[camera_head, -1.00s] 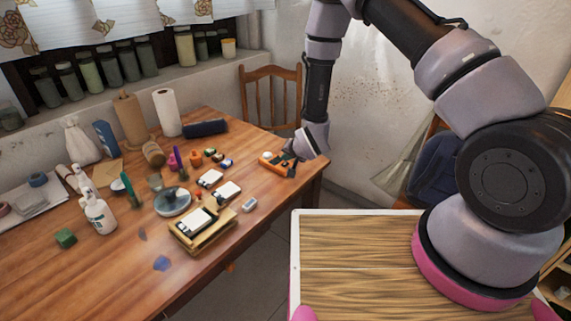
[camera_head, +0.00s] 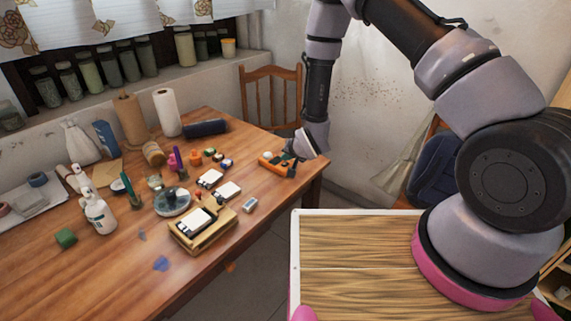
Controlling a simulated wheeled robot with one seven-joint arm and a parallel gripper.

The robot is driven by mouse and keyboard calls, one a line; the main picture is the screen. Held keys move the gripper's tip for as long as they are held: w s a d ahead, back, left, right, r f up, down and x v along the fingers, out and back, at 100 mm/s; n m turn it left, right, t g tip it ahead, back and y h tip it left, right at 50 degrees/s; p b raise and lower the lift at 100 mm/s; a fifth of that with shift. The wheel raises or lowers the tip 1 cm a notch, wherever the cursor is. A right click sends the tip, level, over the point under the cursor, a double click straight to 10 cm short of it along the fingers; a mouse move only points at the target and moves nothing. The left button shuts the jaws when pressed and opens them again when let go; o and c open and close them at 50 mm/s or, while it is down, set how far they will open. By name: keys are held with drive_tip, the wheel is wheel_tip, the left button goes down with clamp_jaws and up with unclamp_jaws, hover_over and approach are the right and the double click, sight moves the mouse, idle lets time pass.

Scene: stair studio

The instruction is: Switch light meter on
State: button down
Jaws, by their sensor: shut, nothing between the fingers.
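An orange and dark handheld device (camera_head: 277,166) with a small white dome lies near the far right end of the wooden table (camera_head: 120,255). It looks like the light meter. My gripper (camera_head: 288,156) reaches down from the right and is right at the device's upper right side. Its fingers look shut with nothing held. I cannot tell whether they touch the device. The device's switch is too small to make out, and my gripper hides part of its far side.
A wooden tray with a white and black item (camera_head: 196,221), a grey round dish (camera_head: 173,202), small white-topped boxes (camera_head: 228,190) and a small grey item (camera_head: 250,205) lie left of the device. A chair (camera_head: 270,95) stands behind. The table's right corner is clear.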

sight(286, 167)
drive_tip(key=shift+f, duration=0.1)
drive_tip(key=shift+f, duration=0.45)
idle(0.6)
drive_tip(key=shift+r, duration=0.55)
wheel_tip(286, 167, up, 6)
idle(0.7)
